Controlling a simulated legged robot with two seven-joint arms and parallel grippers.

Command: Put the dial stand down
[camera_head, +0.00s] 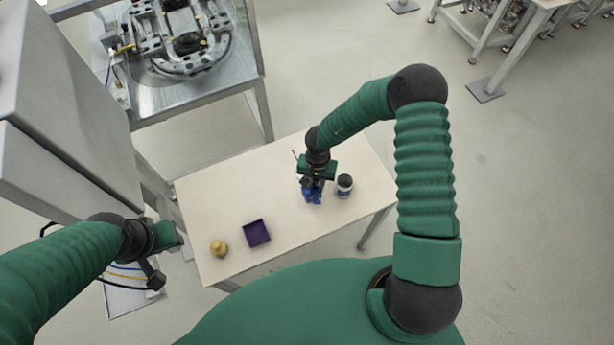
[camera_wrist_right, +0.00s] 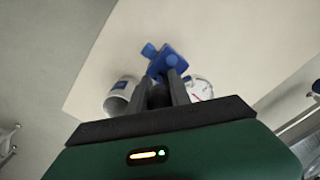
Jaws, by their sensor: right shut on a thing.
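The dial stand (camera_head: 312,194) shows as a blue body under my right gripper, over the table. In the right wrist view its blue part (camera_wrist_right: 168,62) is at the fingertips, and a white round dial with a red needle (camera_wrist_right: 200,88) shows just right of the fingers. My right gripper (camera_head: 314,184) is shut on the dial stand; it also shows in the right wrist view (camera_wrist_right: 164,84). Whether the stand touches the table is not clear. My left gripper (camera_head: 158,272) is off the table's left side, away from the stand; its jaw opening is not clear.
A purple tray (camera_head: 257,233) and a yellow object (camera_head: 219,248) are toward the front left of the table (camera_head: 225,195). The table's middle left is clear. A metal machine bench (camera_head: 190,95) stands behind.

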